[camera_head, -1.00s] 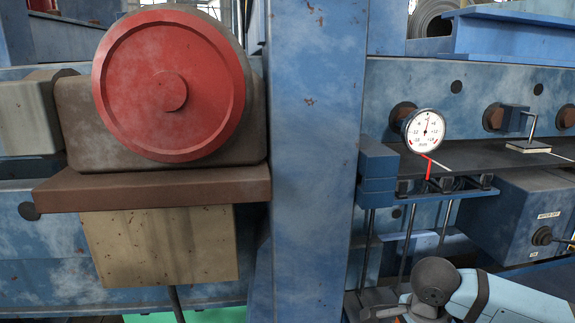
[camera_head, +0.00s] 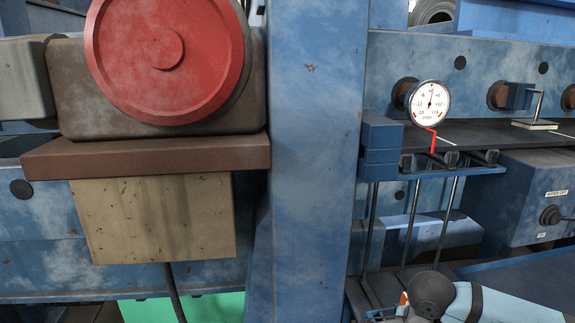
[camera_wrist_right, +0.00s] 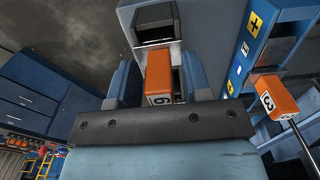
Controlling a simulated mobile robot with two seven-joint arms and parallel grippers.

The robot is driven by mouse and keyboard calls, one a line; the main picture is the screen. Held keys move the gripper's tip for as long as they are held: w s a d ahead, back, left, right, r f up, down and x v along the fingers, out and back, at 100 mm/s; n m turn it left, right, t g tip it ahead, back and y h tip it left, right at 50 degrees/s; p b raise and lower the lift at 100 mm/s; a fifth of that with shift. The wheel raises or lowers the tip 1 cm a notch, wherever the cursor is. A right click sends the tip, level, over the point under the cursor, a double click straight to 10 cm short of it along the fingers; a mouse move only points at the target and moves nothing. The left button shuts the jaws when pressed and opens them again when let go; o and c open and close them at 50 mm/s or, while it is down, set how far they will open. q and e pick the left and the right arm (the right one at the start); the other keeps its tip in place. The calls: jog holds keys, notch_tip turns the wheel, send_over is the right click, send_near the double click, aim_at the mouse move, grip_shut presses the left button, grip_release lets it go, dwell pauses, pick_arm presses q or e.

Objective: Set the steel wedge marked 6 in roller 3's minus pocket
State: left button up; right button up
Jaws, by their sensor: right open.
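The wedge marked 6 shows in the right wrist view as an orange block (camera_wrist_right: 159,80) with a white face marked 6. It lies between the two blue fingers of my right gripper (camera_wrist_right: 160,78), which are apart. Light metal shows just beyond the block; whether it is part of the wedge I cannot tell. An orange block marked 3 (camera_wrist_right: 278,97) on a metal rod stands to the right. In the head view my right arm is at the lower right, with a bit of orange beside it. My left gripper is not in view. Roller 3's minus pocket cannot be made out.
In the head view, a blue column (camera_head: 318,160) divides the red-faced roller end (camera_head: 165,55) from a round dial gauge (camera_head: 428,102) above a dark shelf. Thin rods hang below the shelf.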

grip_shut()
jog(key=shift+r, duration=0.2)
jog(key=shift+r+p, duration=0.6)
jog(key=shift+r, duration=1.15)
jog(key=shift+r+p, duration=0.3)
jog(key=shift+r, duration=1.05)
